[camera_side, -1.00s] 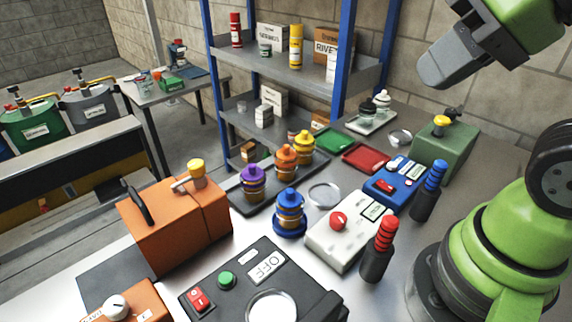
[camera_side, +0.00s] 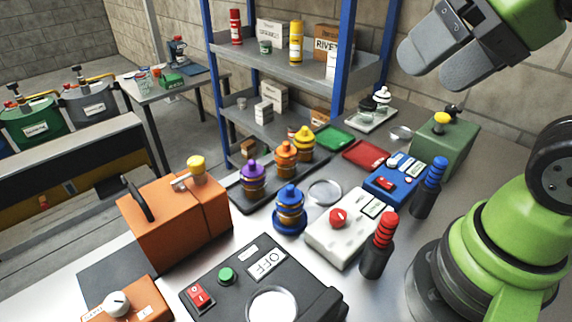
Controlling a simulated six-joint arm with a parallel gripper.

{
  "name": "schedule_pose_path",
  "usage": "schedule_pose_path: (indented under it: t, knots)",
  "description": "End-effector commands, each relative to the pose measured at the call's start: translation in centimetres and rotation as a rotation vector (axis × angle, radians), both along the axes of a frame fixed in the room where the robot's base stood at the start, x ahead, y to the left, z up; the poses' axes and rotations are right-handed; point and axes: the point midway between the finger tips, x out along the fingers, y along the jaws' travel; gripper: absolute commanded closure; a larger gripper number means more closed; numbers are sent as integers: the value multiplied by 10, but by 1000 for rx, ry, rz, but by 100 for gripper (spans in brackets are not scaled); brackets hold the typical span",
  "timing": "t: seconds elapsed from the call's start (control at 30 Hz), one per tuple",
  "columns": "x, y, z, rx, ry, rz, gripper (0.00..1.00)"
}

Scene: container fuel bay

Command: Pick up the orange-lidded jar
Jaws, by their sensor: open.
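The orange-lidded jar (camera_side: 286,161) stands upright on a dark tray (camera_side: 243,203), between a purple-lidded jar (camera_side: 252,180) and a yellow-lidded jar (camera_side: 304,145). A blue-lidded jar (camera_side: 290,211) stands apart in front of them on a blue base. My gripper (camera_side: 421,72) is at the upper right, high above the bench and well away from the jars. Its two grey fingers are spread apart with nothing between them.
An orange machine (camera_side: 175,222) stands left of the jars. A white box with a red knob (camera_side: 345,228), a blue box (camera_side: 394,183) and a green machine (camera_side: 443,147) stand to the right. A shelf unit (camera_side: 290,72) with blue posts rises behind the jars.

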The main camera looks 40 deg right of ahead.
Motion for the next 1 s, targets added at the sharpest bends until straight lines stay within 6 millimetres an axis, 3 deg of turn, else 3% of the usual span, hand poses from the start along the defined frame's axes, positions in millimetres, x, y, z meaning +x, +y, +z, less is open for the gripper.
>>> schedule_pose_path:
  t: [0.17, 0.27, 0.43, 0.57, 0.8, 1.0]
  knots:
    - [4, -1, 0, -2, 14, -11, 19]
    - [19, -5, 0, -11, 57, -48, 19]
    - [67, -15, -7, -51, 163, -165, 19]
    - [110, -20, -24, -92, 227, -257, 19]
    - [184, -19, -83, -173, 300, -401, 19]
    - [223, -13, -142, -221, 322, -478, 19]
